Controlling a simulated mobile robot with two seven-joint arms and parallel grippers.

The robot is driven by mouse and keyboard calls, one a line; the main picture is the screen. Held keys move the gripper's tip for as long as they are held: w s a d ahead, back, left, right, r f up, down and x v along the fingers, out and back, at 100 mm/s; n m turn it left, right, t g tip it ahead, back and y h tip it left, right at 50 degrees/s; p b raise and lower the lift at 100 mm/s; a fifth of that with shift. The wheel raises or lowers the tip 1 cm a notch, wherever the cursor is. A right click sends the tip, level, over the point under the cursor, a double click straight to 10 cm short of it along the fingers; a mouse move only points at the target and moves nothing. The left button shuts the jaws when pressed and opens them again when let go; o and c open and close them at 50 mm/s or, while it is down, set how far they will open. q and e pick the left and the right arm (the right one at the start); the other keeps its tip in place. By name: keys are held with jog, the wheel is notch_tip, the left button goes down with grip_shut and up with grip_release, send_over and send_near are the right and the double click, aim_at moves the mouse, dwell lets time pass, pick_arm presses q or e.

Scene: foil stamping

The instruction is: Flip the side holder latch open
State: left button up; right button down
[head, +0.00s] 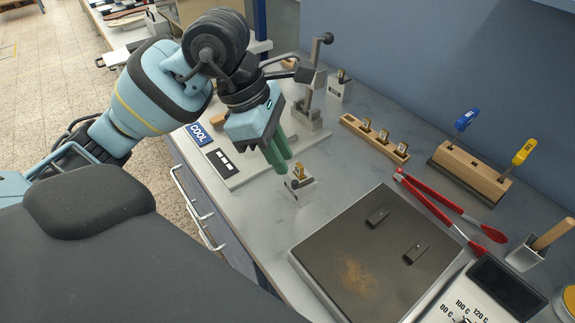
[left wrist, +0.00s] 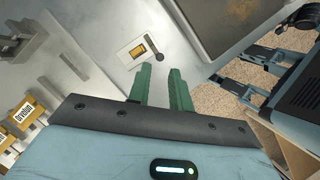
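The side holder (head: 301,187) is a small pale metal block on the bench, with a brass piece in its top. It also shows in the left wrist view (left wrist: 135,53), with a short dark latch lever (left wrist: 158,52) at its side. I cannot tell for sure whether the latch is shut. My left gripper (head: 279,160) points down just behind and left of the holder. In the left wrist view its green fingers (left wrist: 160,82) stand apart with nothing between them, close to the holder but seemingly not touching it. My right gripper is not identifiable in these views.
A dark hot plate (head: 350,240) lies in front of the holder, to its right. Behind are a lever press (head: 310,95) and a wooden rack (head: 350,122) of brass pieces. Red tongs (head: 440,212) lie at right. The COOL plate (head: 198,134) is at left.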

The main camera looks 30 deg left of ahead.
pick_arm(q)
jog(key=v, duration=0.2)
jog(key=shift+a+r, duration=0.1)
jog(key=shift+r, duration=0.2)
jog(key=shift+f, duration=0.1)
dwell(0.3)
